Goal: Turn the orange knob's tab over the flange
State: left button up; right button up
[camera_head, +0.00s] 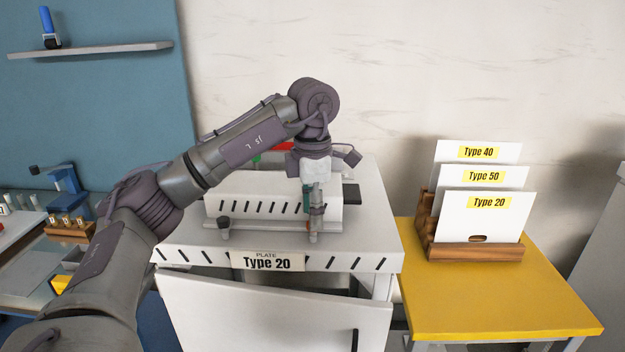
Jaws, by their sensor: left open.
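My left arm reaches in from the left, and its left gripper (314,238) points down at the front right of the white dispenser (270,186). The gripper is open. A small patch of orange-red (307,225) shows beside its fingers; this may be the orange knob, but the fingers hide most of it. The knob's tab and its flange cannot be made out. A dark knob (224,224) stands at the dispenser's front left. My right gripper is not in view.
The dispenser sits on a white cabinet (190,255) labelled "Type 20", its front panel (270,315) tilted outward. A yellow table (490,300) at right holds a wooden rack (475,251) of labelled white plates (488,218). A shelf (95,52) hangs at upper left.

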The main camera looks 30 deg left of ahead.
pick_arm(q)
notch_tip(320, 180, up, 10)
jog(key=shift+r, duration=0.25)
jog(key=shift+f, duration=0.1)
dwell(0.6)
